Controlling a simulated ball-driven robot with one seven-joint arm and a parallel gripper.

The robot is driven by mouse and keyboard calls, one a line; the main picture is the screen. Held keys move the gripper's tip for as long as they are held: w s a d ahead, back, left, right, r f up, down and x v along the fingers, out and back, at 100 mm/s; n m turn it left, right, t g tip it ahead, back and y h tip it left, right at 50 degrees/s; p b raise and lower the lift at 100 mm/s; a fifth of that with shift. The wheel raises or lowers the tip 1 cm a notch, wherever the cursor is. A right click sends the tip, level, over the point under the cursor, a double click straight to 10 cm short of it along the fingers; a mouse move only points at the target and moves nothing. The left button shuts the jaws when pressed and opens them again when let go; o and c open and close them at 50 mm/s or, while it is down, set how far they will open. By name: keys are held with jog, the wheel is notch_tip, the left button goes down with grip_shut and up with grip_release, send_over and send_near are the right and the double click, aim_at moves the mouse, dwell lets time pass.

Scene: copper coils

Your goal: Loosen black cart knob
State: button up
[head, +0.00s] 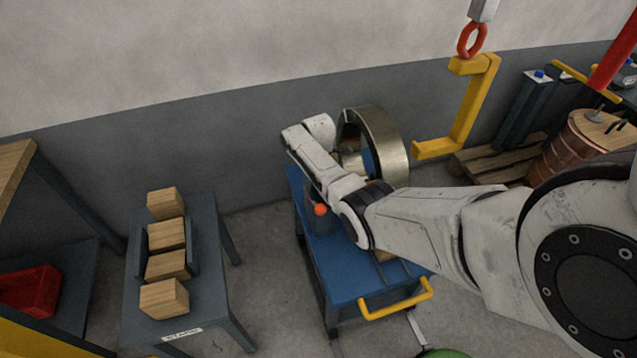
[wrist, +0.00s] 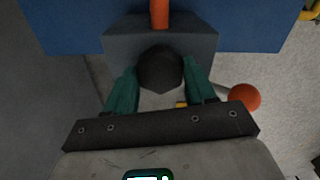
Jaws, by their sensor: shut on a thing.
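The black knob (wrist: 160,68) is round and shows in the wrist view in front of a dark grey block (wrist: 120,42). My gripper (wrist: 161,72) has its two teal fingers on either side of the knob and is shut on it. The blue cart (head: 350,280) stands in the middle of the head view, with a yellow handle (head: 396,300) at its front. An orange ball (head: 320,209) shows at the cart's left side, and in the wrist view right of the fingers (wrist: 245,97). In the head view my arm hides the knob and fingers.
A large metal ring (head: 385,135) stands at the cart's far end. A yellow hook (head: 472,105) hangs right of it. A grey table (head: 205,325) with several wooden blocks stands left. A copper coil (head: 565,160) is at the right. Bare floor lies between table and cart.

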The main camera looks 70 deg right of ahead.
jog(key=shift+w+r, duration=0.1)
jog(key=o, duration=1)
jog(key=shift+o, duration=0.2)
notch_tip(320, 180, up, 11)
jog(key=shift+p, duration=0.45)
jog(key=shift+f, duration=0.2)
jog(key=s+a+f+m, duration=0.1)
jog(key=a+f+m, duration=0.15)
jog(key=a, duration=0.85)
jog(key=s+a+f+m, duration=0.15)
jog(key=a+f, duration=0.25)
jog(key=a, duration=0.8)
jog(key=s+a+r+m, duration=0.2)
jog(key=s+a+m, duration=0.1)
jog(key=s+a, duration=0.3)
jog(key=s+a+r+m+t, duration=0.1)
jog(key=s+a+r+m, duration=0.1)
jog(key=s+a, duration=0.4)
jog(key=s+m, duration=0.1)
jog(key=s, duration=0.2)
jog(key=shift+a+m, duration=0.2)
jog(key=shift+m, duration=0.1)
